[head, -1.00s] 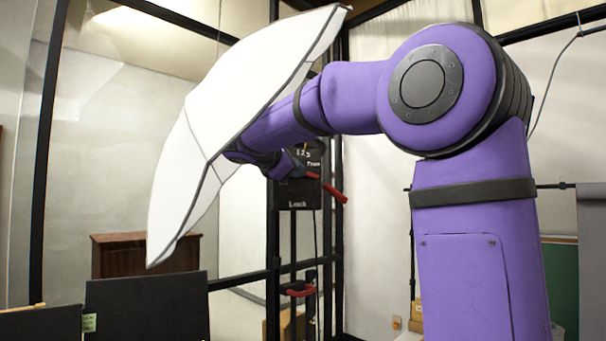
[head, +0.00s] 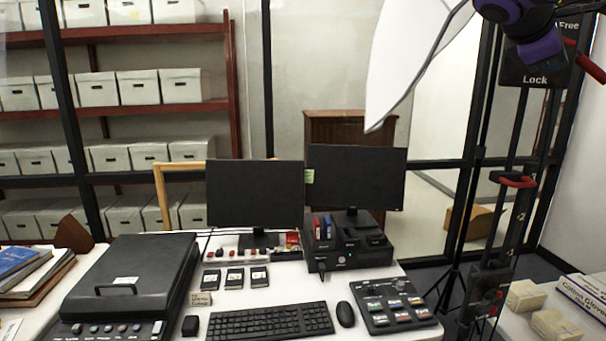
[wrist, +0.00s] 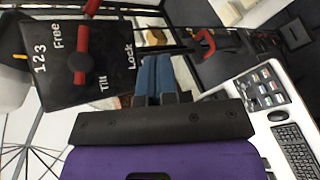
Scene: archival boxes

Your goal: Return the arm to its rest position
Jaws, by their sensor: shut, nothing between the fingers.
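My purple arm (head: 525,32) shows only at the top right of the head view, in front of the black stand head and beside the white umbrella-like light shade. My gripper (wrist: 157,62) is in the middle of the wrist view. Its two blue fingers lie together, shut and empty. Near it, on the left, is the black control box (wrist: 80,58) with red handles, marked Free, Tilt and Lock. I cannot tell the exact gap between the fingers and this box. The rest of the arm is outside the head view.
The white shade (head: 412,60) hangs beside the arm. A white desk (head: 255,300) holds two monitors (head: 255,194), a keyboard (head: 270,322), a control panel (head: 392,306) and a flat scanner-like case (head: 130,280). Red shelves (head: 150,108) with archival boxes stand behind.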

